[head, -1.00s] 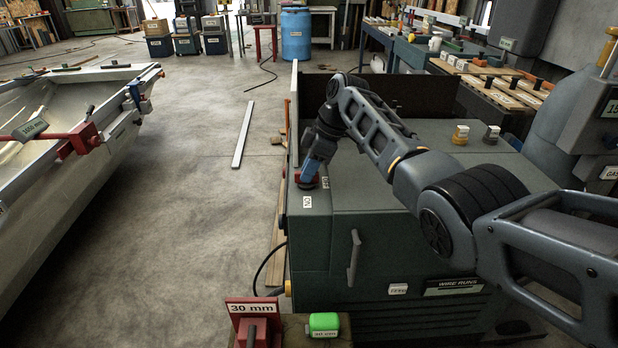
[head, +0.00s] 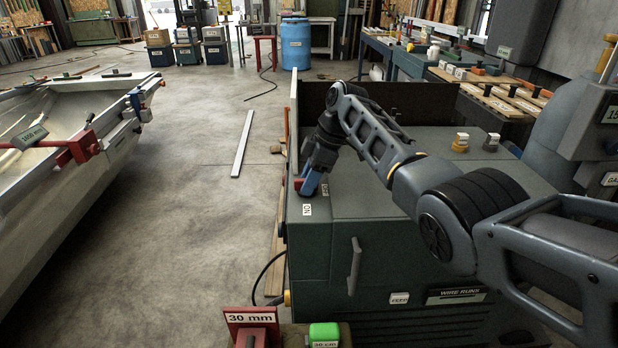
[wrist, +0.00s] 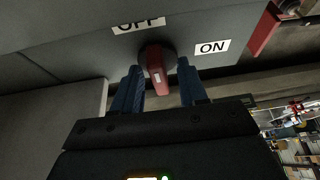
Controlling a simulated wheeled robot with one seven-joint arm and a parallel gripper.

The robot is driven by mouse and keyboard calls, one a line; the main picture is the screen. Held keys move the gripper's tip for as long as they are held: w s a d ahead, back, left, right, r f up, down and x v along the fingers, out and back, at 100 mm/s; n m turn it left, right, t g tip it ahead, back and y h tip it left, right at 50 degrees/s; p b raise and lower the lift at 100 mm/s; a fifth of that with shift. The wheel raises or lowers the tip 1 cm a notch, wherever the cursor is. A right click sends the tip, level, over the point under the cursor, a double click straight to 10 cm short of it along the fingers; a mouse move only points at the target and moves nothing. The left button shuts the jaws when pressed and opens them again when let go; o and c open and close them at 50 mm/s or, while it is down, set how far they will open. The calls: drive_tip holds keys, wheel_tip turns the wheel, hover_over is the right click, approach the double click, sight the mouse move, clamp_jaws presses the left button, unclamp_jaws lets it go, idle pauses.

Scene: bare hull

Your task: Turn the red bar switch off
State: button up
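The red bar switch (wrist: 157,70) sits on the green cabinet top near its left edge. In the wrist view its bar points down the picture, toward my gripper. The OFF label (wrist: 138,24) is above it and the ON label (wrist: 212,47) to its right. My gripper (wrist: 159,78) is open, with one blue finger on each side of the bar and a narrow gap visible at each. In the head view my gripper (head: 311,184) reaches down at the switch, and only a bit of red (head: 298,184) shows left of the blue finger; the rest is hidden.
The green cabinet (head: 390,215) has a handle (head: 354,266) on its front and two small knobs, one yellow (head: 461,142), on top. A red 30 mm sign (head: 251,318) stands low in front. Open floor lies left, toward the pale hull (head: 60,190).

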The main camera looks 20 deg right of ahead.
drive_tip(key=shift+r, duration=0.25)
drive_tip(key=shift+d+r, duration=0.15)
drive_tip(key=shift+r, duration=0.15)
drive_tip(key=v, duration=0.6)
drive_tip(key=shift+d+r, duration=0.25)
drive_tip(key=shift+r, duration=0.1)
drive_tip(key=shift+s, duration=0.1)
